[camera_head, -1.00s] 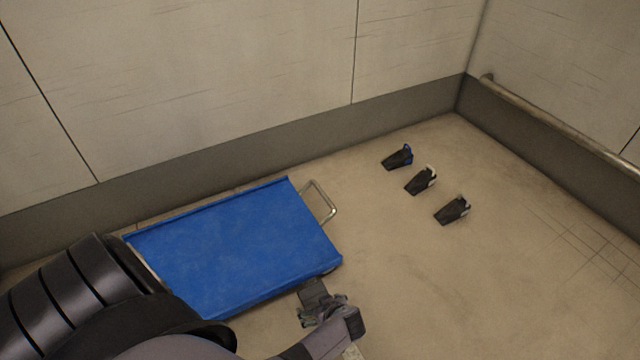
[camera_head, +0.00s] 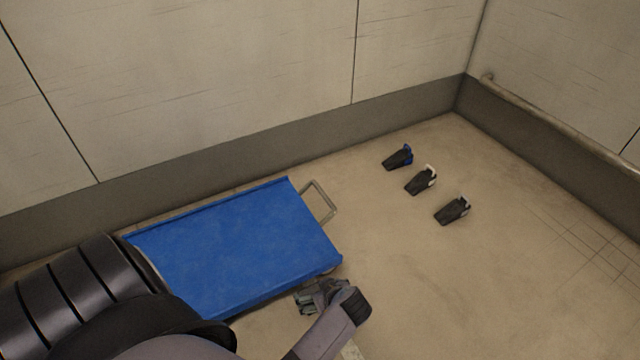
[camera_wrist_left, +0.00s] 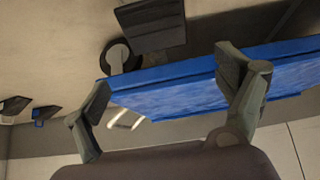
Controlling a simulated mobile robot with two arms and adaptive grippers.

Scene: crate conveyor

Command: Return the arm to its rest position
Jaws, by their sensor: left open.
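My left gripper (camera_head: 312,297) is beside the near right corner of a blue cart top (camera_head: 235,250), low in the head view. In the left wrist view its two fingers (camera_wrist_left: 165,85) are spread wide with nothing between their tips. The blue cart top also shows there (camera_wrist_left: 165,95), behind the fingers. My left arm's dark segmented links fill the lower left of the head view and hide part of the cart. My right gripper is in neither view.
The cart's metal handle (camera_head: 320,202) sticks out at its right end. Three small black objects (camera_head: 398,158) (camera_head: 421,181) (camera_head: 452,211) lie in a row on the floor to the right. Walls stand behind and at right, with a rail (camera_head: 560,125). The floor at right is otherwise clear.

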